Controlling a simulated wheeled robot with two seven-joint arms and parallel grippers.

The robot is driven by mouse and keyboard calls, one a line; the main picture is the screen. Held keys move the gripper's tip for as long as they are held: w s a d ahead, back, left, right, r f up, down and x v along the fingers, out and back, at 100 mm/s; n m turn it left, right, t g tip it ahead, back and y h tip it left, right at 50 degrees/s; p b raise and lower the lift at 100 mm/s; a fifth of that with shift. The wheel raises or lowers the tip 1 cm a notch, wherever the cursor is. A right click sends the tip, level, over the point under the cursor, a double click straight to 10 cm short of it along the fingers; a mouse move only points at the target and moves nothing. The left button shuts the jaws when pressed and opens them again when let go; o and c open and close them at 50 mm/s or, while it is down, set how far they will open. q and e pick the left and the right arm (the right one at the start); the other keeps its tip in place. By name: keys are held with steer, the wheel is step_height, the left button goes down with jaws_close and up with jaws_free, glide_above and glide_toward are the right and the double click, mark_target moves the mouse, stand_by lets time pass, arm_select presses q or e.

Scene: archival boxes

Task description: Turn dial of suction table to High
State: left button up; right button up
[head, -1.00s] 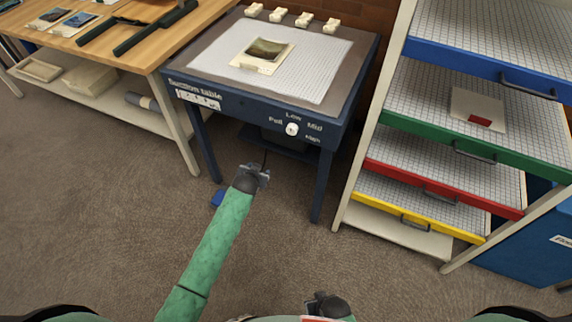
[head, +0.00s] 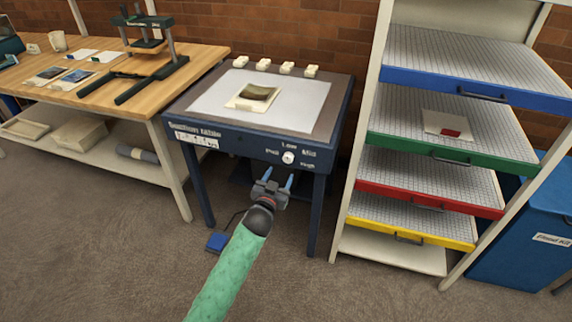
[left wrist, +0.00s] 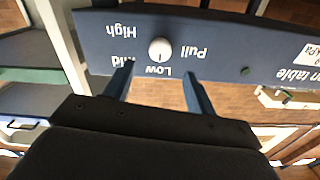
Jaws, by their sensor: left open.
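The suction table (head: 258,143) is a dark blue table with a pale top panel. Its round white dial (head: 288,157) is on the front face, with labels Pull, Low, Mid and High around it. The left wrist view shows the dial (left wrist: 159,48) upside down, just beyond the fingertips. Its pointer is too small to read surely. My left gripper (head: 278,179) is open and empty, below and in front of the dial, apart from it. Its two blue fingers also show in the left wrist view (left wrist: 157,74). My right gripper is out of view.
A mounted photo (head: 252,96) lies on the suction table, with several small white blocks (head: 263,65) behind it. A rack of coloured drawers (head: 450,158) stands close on the right, a wooden workbench (head: 190,62) on the left. A blue pedal (head: 217,242) lies on the floor.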

mark_target(287, 160)
arm_select(q)
steer(key=x, duration=0.6)
steer(key=shift+w+p, duration=0.3)
steer(key=shift+p, duration=0.05)
steer(key=shift+w+d, duration=0.2)
steer(key=shift+w, duration=0.2)
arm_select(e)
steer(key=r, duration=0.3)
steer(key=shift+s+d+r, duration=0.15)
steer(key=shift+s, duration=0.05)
arm_select(q)
steer(key=c, duration=1)
